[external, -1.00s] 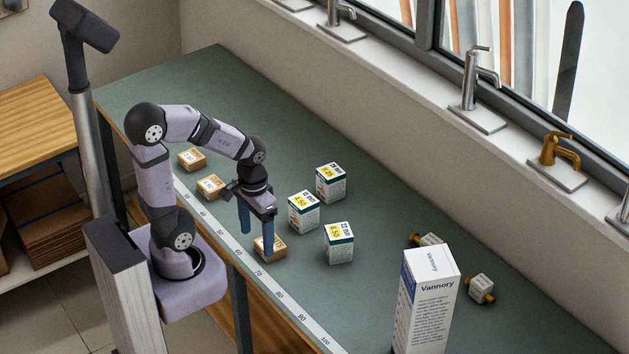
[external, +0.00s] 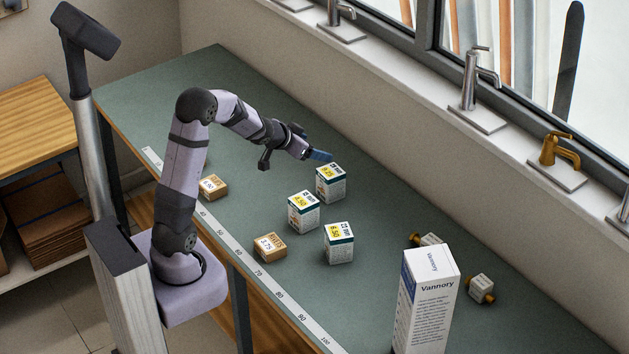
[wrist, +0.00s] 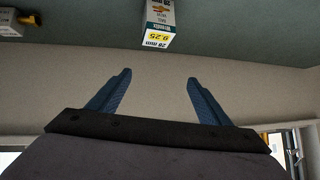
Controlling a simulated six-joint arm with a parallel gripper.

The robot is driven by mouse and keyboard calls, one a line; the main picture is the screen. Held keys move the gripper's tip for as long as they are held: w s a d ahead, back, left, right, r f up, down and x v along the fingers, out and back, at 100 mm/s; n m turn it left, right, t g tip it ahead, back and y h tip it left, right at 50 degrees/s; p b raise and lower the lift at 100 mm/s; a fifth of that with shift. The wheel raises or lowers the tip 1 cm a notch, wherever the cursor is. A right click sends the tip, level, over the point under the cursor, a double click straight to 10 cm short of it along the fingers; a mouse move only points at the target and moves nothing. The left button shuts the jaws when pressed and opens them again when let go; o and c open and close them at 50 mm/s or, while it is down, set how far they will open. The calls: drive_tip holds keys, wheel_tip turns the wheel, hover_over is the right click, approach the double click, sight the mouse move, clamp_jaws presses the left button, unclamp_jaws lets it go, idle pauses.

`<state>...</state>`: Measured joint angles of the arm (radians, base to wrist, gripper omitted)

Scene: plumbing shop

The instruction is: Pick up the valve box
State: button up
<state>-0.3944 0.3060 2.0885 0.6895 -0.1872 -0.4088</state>
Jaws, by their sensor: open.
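Three white cartons with teal bands and yellow price labels stand on the green bench: a far one marked 9.25 (external: 330,186), a middle one marked 4.50 (external: 303,215) and a near one marked 6.50 (external: 338,246). I cannot tell from the small print which one is the valve box. My gripper (external: 320,155) is open and empty, tilted out toward the wall, just beside the far carton's top in the picture. In the wrist view, the 9.25 carton (wrist: 159,22) shows past the open fingers (wrist: 158,78), apart from them.
Brown boxes (external: 270,247) (external: 213,187) sit along the measuring strip (external: 242,251). A tall white Vannory carton (external: 425,305) stands at the front right, with brass fittings (external: 481,288) behind it. Taps line the window sill.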

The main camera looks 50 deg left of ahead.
sight(326, 173)
drive_tip(key=w+a+f+m+t+h, duration=0.1)
drive_tip(key=w+a+t+h, duration=0.15)
drive_tip(key=w, duration=0.25)
drive_tip(key=shift+m+t+h, duration=0.3)
drive_tip(key=shift+t+h, duration=0.15)
drive_tip(key=shift+t, duration=0.1)
drive_tip(key=f, duration=1.1)
drive_tip(key=shift+d+f+b, duration=0.2)
drive_tip(key=shift+d+b, duration=0.05)
drive_tip(key=shift+b, duration=0.05)
drive_tip(key=shift+p+x, duration=1.05)
drive_tip(key=shift+x, duration=0.75)
drive_tip(key=shift+p+x, duration=0.75)
drive_tip(key=shift+x, duration=1.15)
drive_tip(key=shift+f, duration=0.15)
drive_tip(key=shift+c, duration=0.6)
drive_tip(key=c, duration=1.4)
drive_tip(key=shift+r+b, duration=1.4)
drive_tip(key=shift+r, duration=3.7)
